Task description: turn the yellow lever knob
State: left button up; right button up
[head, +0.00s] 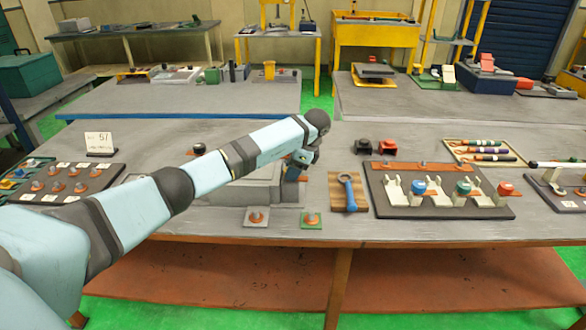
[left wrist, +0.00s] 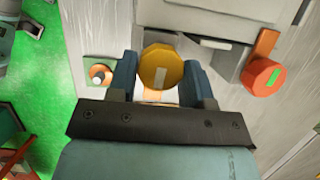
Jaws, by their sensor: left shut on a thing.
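The yellow lever knob (left wrist: 161,68) is round-faced, with a pale rectangular mark. It sits between the two blue fingers of my left gripper (left wrist: 160,76) in the left wrist view, and the gripper is shut on it. In the head view my left gripper (head: 300,160) is at the right end of the grey machine (head: 235,190), and the knob is hidden there. A pale strip under the knob shows between the fingers. My right gripper is in neither view.
A red-orange knob (left wrist: 265,78) with a green mark is to the right of the gripper in the left wrist view. Two small plates with bolts (head: 257,216) (head: 311,220) lie in front of the machine. A wooden board with a blue-handled tool (head: 347,190) and a dark fixture board (head: 440,205) are to the right.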

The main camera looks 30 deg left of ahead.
pick_arm(q)
jog(key=shift+s+d+f, duration=0.1)
jog(key=shift+s+f, duration=0.05)
jog(key=shift+f, duration=0.3)
jog(key=o, duration=0.8)
jog(key=shift+o, duration=0.6)
jog(key=shift+w+r, duration=0.2)
jog(key=shift+r, duration=0.4)
jog(key=p+v, duration=0.2)
jog(key=v, duration=1)
jog(key=shift+d+r, duration=0.25)
jog(key=shift+r, duration=0.05)
jog(key=shift+w, duration=0.15)
